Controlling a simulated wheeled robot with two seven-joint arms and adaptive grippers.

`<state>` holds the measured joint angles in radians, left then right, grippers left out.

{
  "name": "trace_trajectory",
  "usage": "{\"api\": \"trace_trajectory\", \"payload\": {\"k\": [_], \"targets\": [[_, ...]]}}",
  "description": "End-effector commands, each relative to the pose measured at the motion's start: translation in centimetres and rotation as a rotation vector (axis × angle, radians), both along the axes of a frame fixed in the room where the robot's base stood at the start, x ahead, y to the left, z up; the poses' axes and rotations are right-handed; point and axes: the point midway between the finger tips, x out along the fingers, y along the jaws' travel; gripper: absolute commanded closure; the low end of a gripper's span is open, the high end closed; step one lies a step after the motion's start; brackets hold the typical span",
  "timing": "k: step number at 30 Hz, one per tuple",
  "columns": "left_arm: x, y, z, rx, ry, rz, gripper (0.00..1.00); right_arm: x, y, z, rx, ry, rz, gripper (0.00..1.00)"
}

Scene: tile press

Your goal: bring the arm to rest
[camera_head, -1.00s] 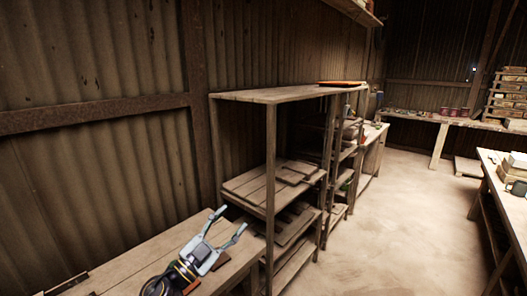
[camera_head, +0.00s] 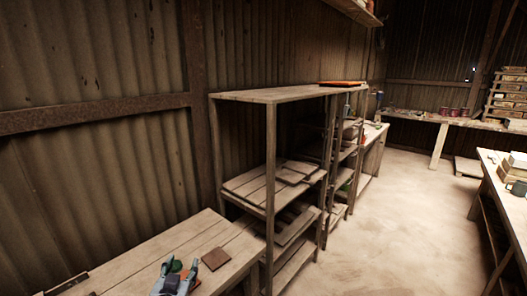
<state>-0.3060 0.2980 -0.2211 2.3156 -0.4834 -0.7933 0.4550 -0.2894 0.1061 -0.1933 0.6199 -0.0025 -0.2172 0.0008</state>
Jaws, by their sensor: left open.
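My left gripper (camera_head: 176,274) is at the bottom edge of the head view, above the wooden bench (camera_head: 130,268). Its two pale fingers are spread and it is open, with nothing seen held. Its arm is mostly out of the picture below. A small green round thing (camera_head: 177,266) shows between the fingers; I cannot tell its exact nature. A flat brown square tile (camera_head: 215,259) lies on the bench to the right of the gripper, apart from it. My right gripper is not in view.
A wooden shelf rack (camera_head: 270,97) stands just beyond the bench, with boards on its shelves. A corrugated wall (camera_head: 90,60) runs behind the bench. Open floor (camera_head: 390,230) lies to the right, before another table (camera_head: 500,180) holding a mug (camera_head: 518,188).

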Motion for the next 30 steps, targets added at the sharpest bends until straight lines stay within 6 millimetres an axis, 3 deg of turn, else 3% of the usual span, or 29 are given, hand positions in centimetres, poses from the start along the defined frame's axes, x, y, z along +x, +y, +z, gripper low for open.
{"api": "trace_trajectory", "payload": {"k": [7,16,21,30], "targets": [[-4.6,1.0,-5.7,-0.034,0.278,0.056,0.48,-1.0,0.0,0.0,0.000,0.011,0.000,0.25],[-11.8,0.6,-11.4,-0.068,0.624,0.042,0.48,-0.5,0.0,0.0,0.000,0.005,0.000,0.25],[-15.3,-0.1,-13.2,-0.084,0.770,0.009,0.48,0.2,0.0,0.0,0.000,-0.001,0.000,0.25],[-19.4,-1.0,-14.6,-0.103,0.925,-0.044,0.48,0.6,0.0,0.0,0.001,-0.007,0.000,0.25]]}}
